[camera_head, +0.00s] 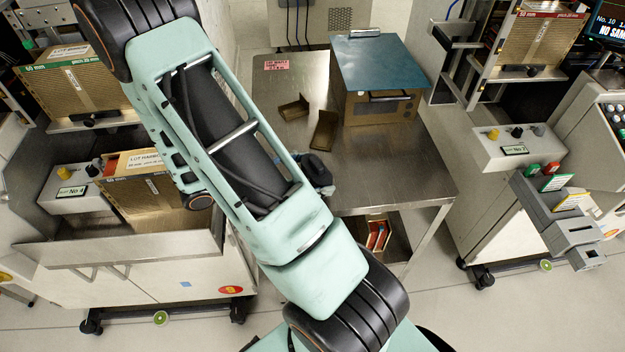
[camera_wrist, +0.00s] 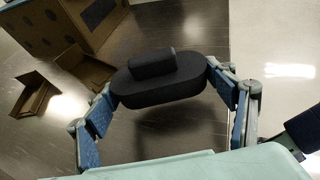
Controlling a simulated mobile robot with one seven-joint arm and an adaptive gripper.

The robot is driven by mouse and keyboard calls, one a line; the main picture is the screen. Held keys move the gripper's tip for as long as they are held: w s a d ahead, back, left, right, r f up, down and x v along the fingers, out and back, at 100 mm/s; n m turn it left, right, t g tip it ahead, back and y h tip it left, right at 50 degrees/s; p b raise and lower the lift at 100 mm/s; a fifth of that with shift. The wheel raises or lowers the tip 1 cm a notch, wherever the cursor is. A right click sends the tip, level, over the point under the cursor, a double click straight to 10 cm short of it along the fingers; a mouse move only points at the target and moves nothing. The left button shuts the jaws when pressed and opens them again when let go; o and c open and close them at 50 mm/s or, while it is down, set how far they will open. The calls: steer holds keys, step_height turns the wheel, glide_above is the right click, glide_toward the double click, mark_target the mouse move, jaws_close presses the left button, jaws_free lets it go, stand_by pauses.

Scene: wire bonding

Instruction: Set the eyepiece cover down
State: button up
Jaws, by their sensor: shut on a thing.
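The eyepiece cover (camera_wrist: 155,92) is a dark, oval block with a smaller raised piece on top. In the wrist view it sits between the two fingers of my gripper (camera_wrist: 162,86), which are shut on its two ends. It is over the bare steel table (camera_wrist: 130,142), near the table's right edge in that view. I cannot tell whether its underside touches the table. In the head view, my arm hides most of my gripper; a dark shape (camera_head: 316,169) at its end shows over the table (camera_head: 400,185).
A brown box with a blue lid (camera_head: 380,62) stands at the back of the table. The table's right front is bare. Carts with magazines (camera_head: 140,185) stand on both sides.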

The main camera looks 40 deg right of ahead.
mark_target(312, 182)
steer(key=shift+f, duration=1.1)
steer(key=shift+a+f+b, duration=0.1)
steer(key=shift+f+b, duration=0.5)
steer(key=o, duration=1.1)
steer(key=shift+r+p, duration=0.5)
steer(key=shift+r, duration=0.05)
steer(key=p+v, duration=0.1)
steer(key=v, duration=1.1)
steer(key=shift+r+p, duration=0.1)
steer(key=shift+p, duration=0.3)
